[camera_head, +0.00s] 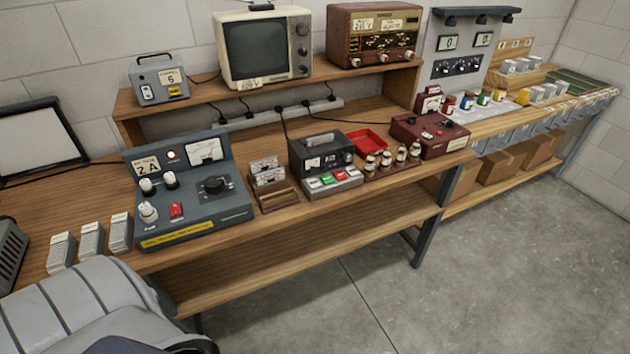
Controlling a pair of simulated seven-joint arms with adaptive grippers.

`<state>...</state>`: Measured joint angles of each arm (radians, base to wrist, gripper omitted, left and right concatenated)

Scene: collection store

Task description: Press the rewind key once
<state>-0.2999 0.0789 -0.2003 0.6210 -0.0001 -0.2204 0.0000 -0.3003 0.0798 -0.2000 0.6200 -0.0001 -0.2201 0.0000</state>
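A dark cassette recorder (322,153) with a handle stands on the wooden workbench, near its front edge and right of centre. Its light grey key panel (334,189) faces the front, with a row of small coloured keys. A green key (325,179) and a red key (339,175) sit in the middle, with paler keys at either end. The key labels are too small to read, so I cannot tell which is the rewind key. No key is clearly seen pressed in. Neither of my grippers is in view.
A card holder (274,192) stands just left of the recorder. Small bottles in a rack (395,166) and a red tray (368,141) are to its right. A large grey control unit (187,190) is farther left. A shelf with a television (263,50) rises behind.

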